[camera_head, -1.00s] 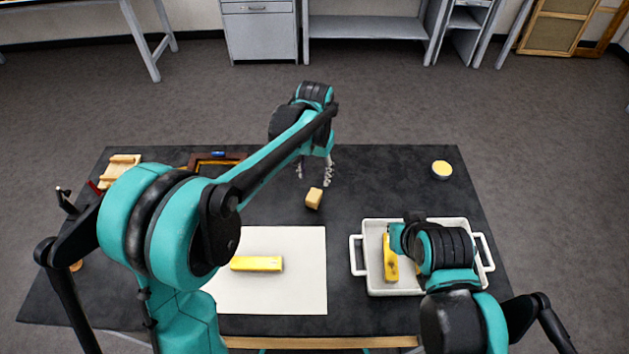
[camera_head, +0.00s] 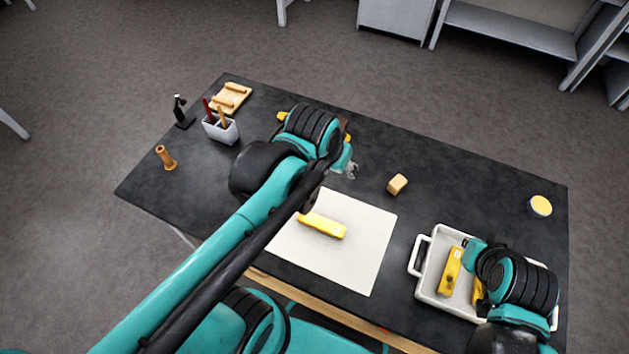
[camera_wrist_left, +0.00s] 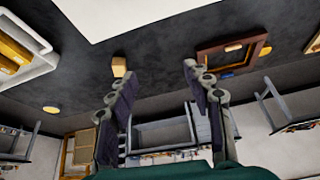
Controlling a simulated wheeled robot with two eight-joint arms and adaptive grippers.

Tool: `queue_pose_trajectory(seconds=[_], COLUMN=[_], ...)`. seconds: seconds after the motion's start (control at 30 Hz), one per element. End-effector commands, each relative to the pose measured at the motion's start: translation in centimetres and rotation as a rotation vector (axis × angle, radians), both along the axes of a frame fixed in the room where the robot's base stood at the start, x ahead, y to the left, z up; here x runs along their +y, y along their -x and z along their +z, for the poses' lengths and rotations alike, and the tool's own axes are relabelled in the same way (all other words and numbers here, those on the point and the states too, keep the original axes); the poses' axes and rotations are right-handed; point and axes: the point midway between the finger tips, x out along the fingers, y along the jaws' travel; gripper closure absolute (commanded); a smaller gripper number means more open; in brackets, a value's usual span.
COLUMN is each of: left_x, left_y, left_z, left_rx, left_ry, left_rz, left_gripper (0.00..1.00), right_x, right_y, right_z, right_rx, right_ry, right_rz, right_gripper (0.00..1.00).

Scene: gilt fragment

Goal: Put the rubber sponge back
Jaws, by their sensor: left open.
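A small tan block (camera_head: 397,184), which looks like the rubber sponge, lies on the dark table just beyond the white sheet's corner. The left wrist view also shows the tan block (camera_wrist_left: 119,67), outside the fingers. My left gripper (camera_head: 350,171) is over the table to the left of the block, partly hidden by its own arm. Its fingers (camera_wrist_left: 157,72) are apart with nothing between them. My right gripper (camera_head: 473,251) is over the white tray (camera_head: 421,256); its fingers are hidden.
A yellow bar (camera_head: 323,226) lies on the white sheet (camera_head: 352,262). Yellow bars (camera_head: 450,271) lie in the tray. A wooden frame (camera_wrist_left: 262,42) is on the table. A round tin (camera_head: 540,206), tool cup (camera_head: 221,131) and wooden rack (camera_head: 231,98) stand around. The table's far right is mostly clear.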

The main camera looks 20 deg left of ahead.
Motion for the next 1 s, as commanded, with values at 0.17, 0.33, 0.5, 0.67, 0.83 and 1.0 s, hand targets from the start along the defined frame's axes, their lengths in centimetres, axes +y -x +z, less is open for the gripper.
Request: queue_pose_trajectory(seconds=[0.17, 0.33, 0.5, 0.67, 0.83, 1.0], left_x=[2.4, 3.2, 3.3, 3.3, 3.3, 3.3], left_y=[3.8, 5.1, 5.1, 5.1, 5.1, 5.1], left_z=[-1.7, -2.5, -2.6, -2.9, -3.0, -3.0], left_rx=[-0.11, -0.157, -0.164, -0.162, -0.162, -0.161], left_ry=[0.012, 0.015, 0.016, 0.015, 0.015, 0.015], left_rz=[0.07, 0.099, 0.102, 0.101, 0.101, 0.1], left_gripper=[0.49, 0.49, 0.49, 0.49, 0.49, 0.49], right_x=[0.0, 0.0, 0.0, 0.0, 0.0, 0.0], right_y=[0.0, 0.0, 0.0, 0.0, 0.0, 0.0], right_z=[0.0, 0.0, 0.0, -0.3, -0.4, -0.4], right_rx=[0.0, 0.0, 0.0, 0.0, 0.0, 0.0], right_ry=[0.0, 0.0, 0.0, 0.0, 0.0, 0.0], right_rz=[0.0, 0.0, 0.0, 0.0, 0.0, 0.0], right_gripper=[1.0, 1.0, 1.0, 1.0, 1.0, 1.0])
